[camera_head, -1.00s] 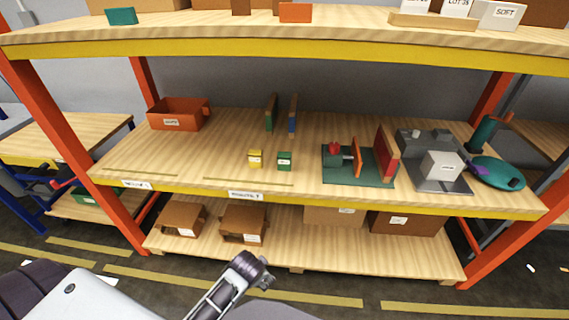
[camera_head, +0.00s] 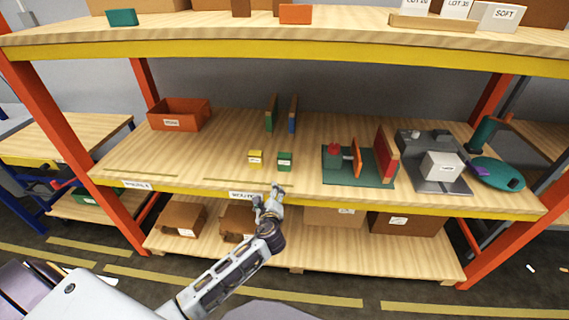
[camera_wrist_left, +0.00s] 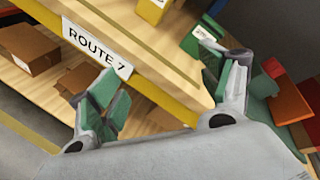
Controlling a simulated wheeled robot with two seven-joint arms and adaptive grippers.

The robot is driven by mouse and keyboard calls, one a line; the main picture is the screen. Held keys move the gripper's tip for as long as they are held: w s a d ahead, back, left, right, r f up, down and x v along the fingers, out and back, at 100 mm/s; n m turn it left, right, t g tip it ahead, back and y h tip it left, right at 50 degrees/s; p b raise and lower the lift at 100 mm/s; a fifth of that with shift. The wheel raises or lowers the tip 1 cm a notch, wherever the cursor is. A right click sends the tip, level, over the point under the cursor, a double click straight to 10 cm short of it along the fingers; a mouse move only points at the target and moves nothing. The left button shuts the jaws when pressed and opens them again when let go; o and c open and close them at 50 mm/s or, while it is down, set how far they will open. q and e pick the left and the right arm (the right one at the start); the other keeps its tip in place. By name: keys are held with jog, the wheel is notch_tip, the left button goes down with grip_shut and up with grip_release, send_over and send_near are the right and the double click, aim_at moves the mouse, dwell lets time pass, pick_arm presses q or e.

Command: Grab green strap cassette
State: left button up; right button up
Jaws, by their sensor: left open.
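The green strap cassette (camera_head: 285,161) is a small green block with a pale label. It stands on the middle shelf, just right of a small yellow block (camera_head: 255,158). My left gripper (camera_head: 269,198) is at the shelf's front edge, nearer to me than the green cassette and apart from it. In the left wrist view the gripper (camera_wrist_left: 165,85) is open, with nothing between its green-padded fingers. There the green cassette (camera_wrist_left: 203,38) shows at the upper right, beyond the right finger, and the yellow block (camera_wrist_left: 154,9) at the top. My right gripper is not in view.
The yellow-edged middle shelf bears a label reading ROUTE 7 (camera_wrist_left: 97,47). An orange bin (camera_head: 179,115) stands at left. Green and blue upright panels (camera_head: 271,113) stand behind. A green fixture with red parts (camera_head: 357,166) is to the right. The shelf left of the yellow block is clear.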

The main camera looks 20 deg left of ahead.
pick_arm(q)
jog(key=w+r+m+t, duration=0.1)
jog(key=w+m, duration=0.2)
jog(key=m, duration=0.1)
jog(key=w+d+r+m+t+h, duration=0.1)
jog(key=w+m+t, duration=0.1)
jog(key=m, duration=0.2)
jog(key=w+r+m+t+h, duration=0.1)
jog(key=w+m, duration=0.2)
jog(key=m, duration=0.1)
jog(key=shift+w+d+r+t, duration=0.3)
jog(key=shift+w, duration=0.05)
